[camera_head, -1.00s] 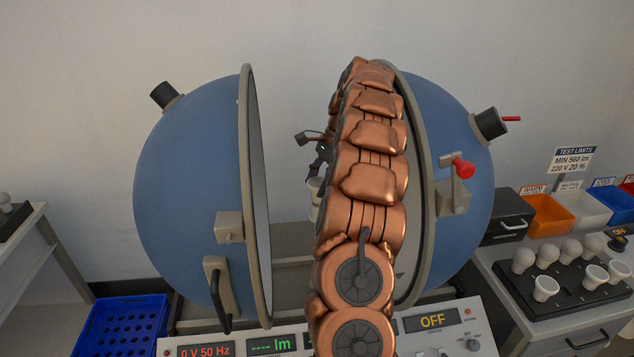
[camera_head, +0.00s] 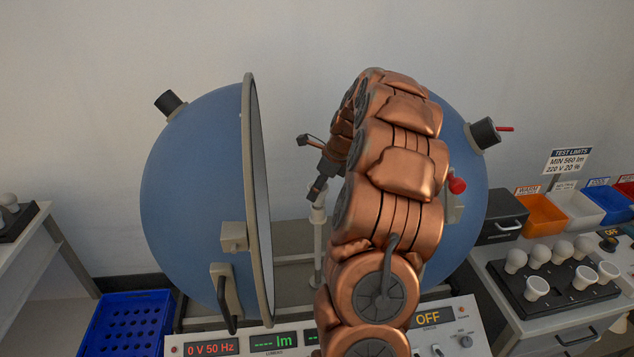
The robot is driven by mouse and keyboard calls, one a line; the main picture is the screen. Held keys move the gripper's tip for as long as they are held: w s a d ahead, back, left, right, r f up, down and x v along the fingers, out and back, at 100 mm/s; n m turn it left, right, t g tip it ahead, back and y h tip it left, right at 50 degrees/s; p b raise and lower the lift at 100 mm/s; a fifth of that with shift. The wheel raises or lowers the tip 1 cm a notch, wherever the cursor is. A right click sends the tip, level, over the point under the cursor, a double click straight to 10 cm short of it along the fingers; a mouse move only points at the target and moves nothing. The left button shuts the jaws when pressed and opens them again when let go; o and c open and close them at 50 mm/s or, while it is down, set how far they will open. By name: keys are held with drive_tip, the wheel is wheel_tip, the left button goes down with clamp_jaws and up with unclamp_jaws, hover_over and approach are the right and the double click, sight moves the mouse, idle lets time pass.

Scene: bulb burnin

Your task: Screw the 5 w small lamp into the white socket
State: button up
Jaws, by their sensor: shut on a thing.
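My gripper (camera_head: 318,189) is between the two halves of the blue sphere, tilted down to the left. It is shut on the small lamp, of which little or nothing can be made out. Just below the fingertips is the top of a pale post (camera_head: 318,250), where the white socket (camera_head: 318,214) seems to be. I cannot tell whether the lamp touches or sits in the socket. My copper arm hides part of this area and most of the right half of the sphere.
The open left half of the sphere (camera_head: 195,200) stands close beside the gripper. The control panel (camera_head: 270,344) in front reads 0 V 50 Hz and OFF. A black tray (camera_head: 545,300) with several white lamps is at right. A blue crate (camera_head: 125,325) is at lower left.

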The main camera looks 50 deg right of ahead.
drive_tip(key=shift+s+r+m+h+p, duration=0.15)
drive_tip(key=shift+m+h+p, duration=0.15)
drive_tip(key=shift+m+p, duration=0.5)
drive_tip(key=m, duration=0.1)
drive_tip(key=m+h, duration=0.1)
drive_tip(key=m, duration=0.1)
drive_tip(key=shift+f, duration=0.25)
drive_tip(key=m+h, duration=0.1)
drive_tip(key=m, duration=0.2)
drive_tip(key=m+h, duration=0.2)
drive_tip(key=m, duration=0.2)
drive_tip(key=shift+m+g, duration=0.3)
drive_tip(key=shift+g, duration=0.1)
drive_tip(key=o, duration=1)
drive_tip(key=shift+o, duration=0.2)
